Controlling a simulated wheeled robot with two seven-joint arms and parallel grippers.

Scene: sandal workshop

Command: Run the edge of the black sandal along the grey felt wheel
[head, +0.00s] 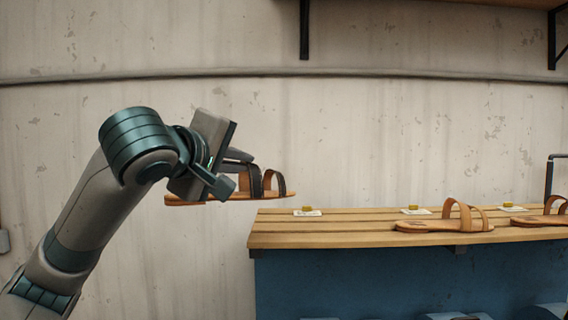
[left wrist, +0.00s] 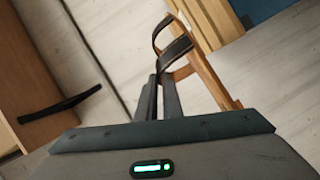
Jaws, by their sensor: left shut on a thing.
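My left gripper (head: 243,168) is shut on a sandal (head: 270,195) with a tan sole and dark-faced straps, brown inside. It holds the sandal in the air, sole about level, left of the slatted bench. In the left wrist view the sandal (left wrist: 207,72) extends beyond the closed fingers (left wrist: 166,82), which meet at the straps. The exact grip spot is partly hidden. No grey felt wheel shows in either view. My right gripper is not in view.
A bench with a slatted wooden top (head: 350,238) and blue front (head: 350,285) stands at the right. Two tan sandals (head: 445,226) (head: 540,220) lie on it, with small labelled cards (head: 307,213) behind. A shelf bracket (head: 304,30) hangs above.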

